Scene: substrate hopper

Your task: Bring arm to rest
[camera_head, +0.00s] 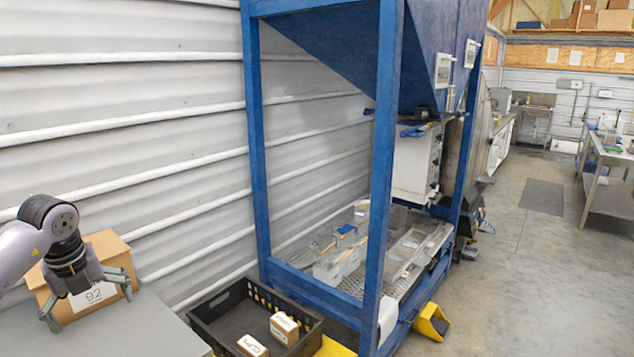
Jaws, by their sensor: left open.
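My left arm comes in from the left edge. My left gripper (88,309) points down with its fingers spread apart. It is in front of a brown cardboard box (113,256) with a white label reading 92, and hides part of it. The box stands on a grey table top (150,325) at the lower left. I cannot tell whether the fingers touch the box or the table. Nothing shows held between the fingers. My right gripper is not in view.
A blue hopper frame (256,150) stands right of the table, with a mesh platform (345,275) holding loose parts. A black crate (215,300) with small cardboard boxes sits between them. A yellow bin (432,322) stands on the floor. Open floor (520,270) lies to the right.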

